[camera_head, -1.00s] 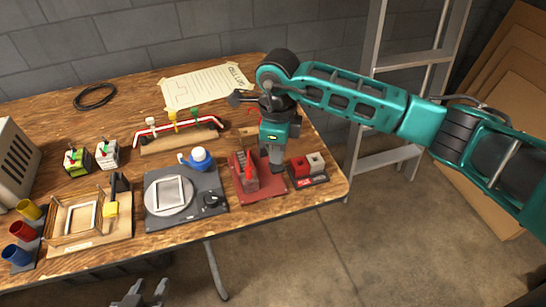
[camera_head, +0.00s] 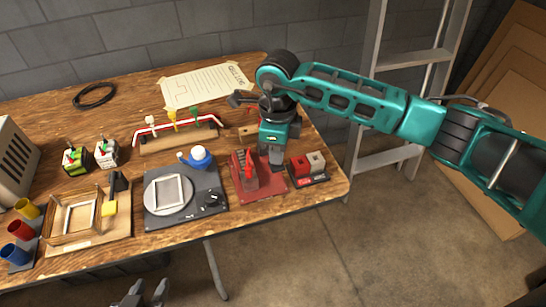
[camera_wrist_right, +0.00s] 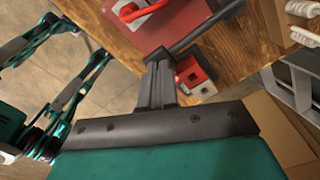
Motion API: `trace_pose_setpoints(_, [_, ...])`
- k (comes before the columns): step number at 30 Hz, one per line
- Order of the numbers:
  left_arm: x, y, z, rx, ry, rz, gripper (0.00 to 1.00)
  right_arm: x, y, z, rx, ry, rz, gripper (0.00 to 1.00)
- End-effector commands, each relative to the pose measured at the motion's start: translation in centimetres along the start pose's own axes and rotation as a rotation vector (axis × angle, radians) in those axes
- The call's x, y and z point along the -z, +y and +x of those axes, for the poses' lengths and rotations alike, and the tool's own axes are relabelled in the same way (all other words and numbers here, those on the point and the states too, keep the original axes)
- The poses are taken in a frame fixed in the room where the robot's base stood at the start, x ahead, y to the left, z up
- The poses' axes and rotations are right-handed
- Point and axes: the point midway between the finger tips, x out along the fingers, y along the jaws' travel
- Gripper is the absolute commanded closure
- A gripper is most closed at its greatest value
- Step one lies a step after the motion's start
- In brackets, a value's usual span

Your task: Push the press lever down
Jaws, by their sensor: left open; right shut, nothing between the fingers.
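The press has a red base plate (camera_head: 272,189) near the table's front right, with a grey ridged part on it. A red upright piece (camera_head: 249,174), apparently its lever, stands over the plate. My right gripper (camera_head: 276,160) is shut and empty, pointing down just right of the red piece, over the plate's back right. Contact cannot be told. In the right wrist view the shut fingers (camera_wrist_right: 157,88) show beside a red bent handle (camera_wrist_right: 140,10) on a red plate. My left gripper (camera_head: 141,297) is open at the bottom edge, below the table and far from the press.
A red and white block unit (camera_head: 308,168) stands close right of the press. A dark turntable plate (camera_head: 160,218) with a blue-white knob (camera_head: 200,158) stands to its left. A coloured-clip rail (camera_head: 178,140) and a paper sheet (camera_head: 208,86) lie behind. The table's front edge is close.

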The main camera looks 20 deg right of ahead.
Motion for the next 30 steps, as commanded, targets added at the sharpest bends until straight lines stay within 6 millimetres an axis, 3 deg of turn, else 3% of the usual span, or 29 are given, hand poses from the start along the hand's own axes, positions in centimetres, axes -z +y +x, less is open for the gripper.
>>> trace_pose_setpoints(15, [-1.7,0.0,1.2,0.000,0.000,0.000,0.57,0.1,0.0,2.3,0.000,0.001,0.001,1.00])
trace_pose_setpoints(30, [-2.1,0.1,1.2,-0.001,-0.006,0.002,0.57,0.1,0.0,2.6,0.000,0.002,0.001,1.00])
